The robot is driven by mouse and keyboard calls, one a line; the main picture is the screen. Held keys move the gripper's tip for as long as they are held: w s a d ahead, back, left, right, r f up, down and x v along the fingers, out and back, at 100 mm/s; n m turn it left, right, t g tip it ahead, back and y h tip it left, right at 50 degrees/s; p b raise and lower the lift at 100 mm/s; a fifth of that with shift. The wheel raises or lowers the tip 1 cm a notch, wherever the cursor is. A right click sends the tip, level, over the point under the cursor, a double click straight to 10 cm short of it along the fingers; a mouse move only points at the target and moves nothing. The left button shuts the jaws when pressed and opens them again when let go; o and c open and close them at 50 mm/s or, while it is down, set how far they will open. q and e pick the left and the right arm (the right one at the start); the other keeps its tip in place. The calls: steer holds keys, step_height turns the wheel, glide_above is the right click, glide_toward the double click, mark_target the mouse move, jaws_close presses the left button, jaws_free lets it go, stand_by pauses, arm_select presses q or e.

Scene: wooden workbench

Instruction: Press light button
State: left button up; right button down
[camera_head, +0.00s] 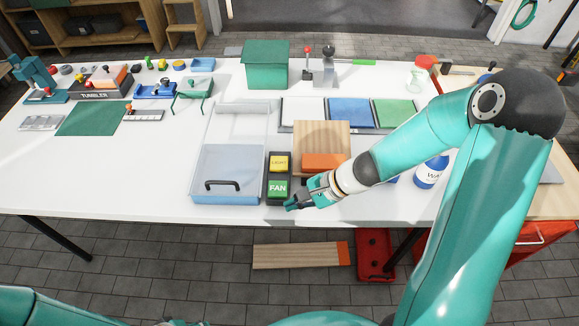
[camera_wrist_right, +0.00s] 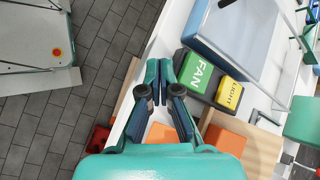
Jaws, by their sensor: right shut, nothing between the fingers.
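A dark button box stands near the front edge of the white workbench. It carries a yellow button marked LIGHT (camera_head: 279,163) on its far half and a green button marked FAN (camera_head: 278,188) on its near half. My right gripper (camera_head: 291,205) is shut and empty, just at the front right of the box beside the FAN button. In the right wrist view, the fingertips (camera_wrist_right: 160,65) lie close to the FAN button (camera_wrist_right: 198,74), and the LIGHT button (camera_wrist_right: 230,93) is farther off to the right. Whether the fingers touch the box cannot be told. My left gripper is not in view.
A clear blue-tinted tray (camera_head: 228,192) with a black handle stands left of the box. A wooden board (camera_head: 320,134) and an orange block (camera_head: 323,162) lie to its right. A green box (camera_head: 265,68) stands behind. The white tabletop (camera_head: 120,185) at front left is clear.

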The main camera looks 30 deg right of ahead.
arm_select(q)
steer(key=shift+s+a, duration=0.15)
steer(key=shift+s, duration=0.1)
arm_select(e)
steer(key=s+a+f+n+g+h, duration=0.1)
steer(key=s+a+f+n+g, duration=0.1)
steer(key=s+a+f+n, duration=0.3)
steer(key=s+a+f+n+g+h, duration=0.2)
steer(key=s+a+f+n, duration=0.3)
steer(key=f+n, duration=0.5)
step_height(320, 180, down, 3)
steer(key=shift+s+a+r, duration=0.1)
steer(key=shift+s+a, duration=0.05)
steer(key=shift+s, duration=0.75)
